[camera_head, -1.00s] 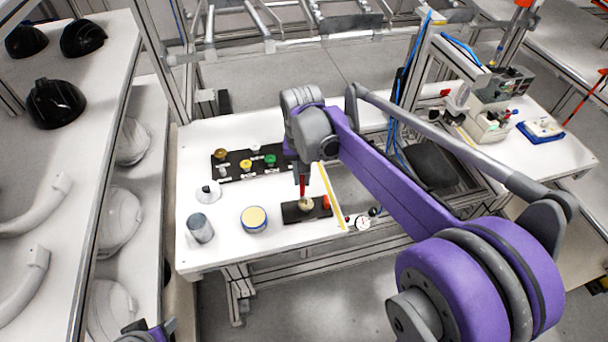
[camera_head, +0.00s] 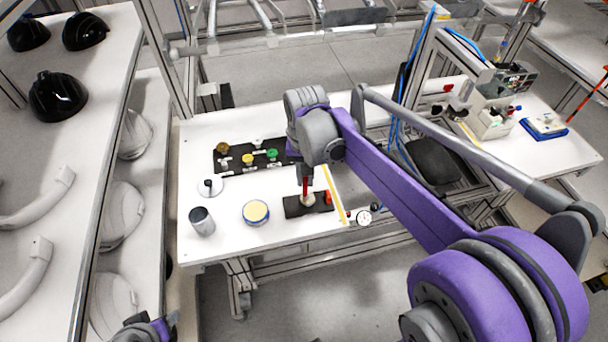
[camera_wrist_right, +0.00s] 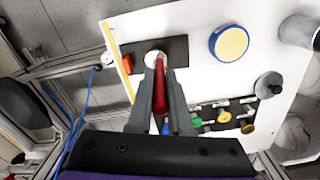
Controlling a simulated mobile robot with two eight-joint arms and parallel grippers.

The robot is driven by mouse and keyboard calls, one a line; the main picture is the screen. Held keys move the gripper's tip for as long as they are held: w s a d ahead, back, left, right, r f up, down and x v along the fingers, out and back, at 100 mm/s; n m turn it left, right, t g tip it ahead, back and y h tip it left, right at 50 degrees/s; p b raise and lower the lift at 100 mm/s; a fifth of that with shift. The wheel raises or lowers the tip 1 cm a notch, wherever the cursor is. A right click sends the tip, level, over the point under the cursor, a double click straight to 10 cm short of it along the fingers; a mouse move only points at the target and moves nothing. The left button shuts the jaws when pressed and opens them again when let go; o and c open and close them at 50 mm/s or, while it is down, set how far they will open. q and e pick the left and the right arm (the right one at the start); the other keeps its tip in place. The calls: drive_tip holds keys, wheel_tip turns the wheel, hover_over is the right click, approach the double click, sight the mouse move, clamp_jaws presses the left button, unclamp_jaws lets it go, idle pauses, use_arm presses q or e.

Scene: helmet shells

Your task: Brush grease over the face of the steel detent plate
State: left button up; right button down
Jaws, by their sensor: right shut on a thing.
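My right gripper (camera_head: 305,178) is shut on a red-handled brush (camera_head: 305,186), which points down at the small pale round detent plate (camera_head: 308,201). The plate sits on a small black pad (camera_head: 292,208). In the right wrist view the gripper (camera_wrist_right: 160,108) has the brush handle (camera_wrist_right: 160,84) between its fingers. The brush end overlaps the plate's pale face (camera_wrist_right: 152,55); I cannot tell whether the bristles touch it. An open blue tin with pale yellow content (camera_head: 255,212) stands left of the pad. My left gripper (camera_head: 146,329) shows only partly at the bottom edge.
A red-orange piece (camera_head: 328,198) sits at the pad's right end, beside a yellow strip (camera_head: 334,194). A black tray with coloured knobs (camera_head: 232,158) lies behind. A grey cup (camera_head: 201,221) and a white disc with a dark knob (camera_head: 209,187) stand left. The table front is clear.

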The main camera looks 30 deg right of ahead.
drive_tip(key=shift+s+d, duration=0.25)
drive_tip(key=shift+s, duration=0.1)
drive_tip(key=shift+s+d, duration=0.15)
drive_tip(key=shift+d, duration=0.2)
use_arm(q)
drive_tip(key=r+p, duration=0.1)
drive_tip(key=w+r+p, duration=0.1)
drive_tip(key=r, duration=0.1)
drive_tip(key=w+r+p, duration=0.1)
drive_tip(key=r, duration=0.1)
drive_tip(key=shift+w+r+p, duration=0.1)
drive_tip(key=shift+r+p, duration=0.1)
drive_tip(key=shift+p, duration=0.2)
use_arm(e)
wheel_tip(320, 180, up, 7)
idle(0.4)
idle(0.3)
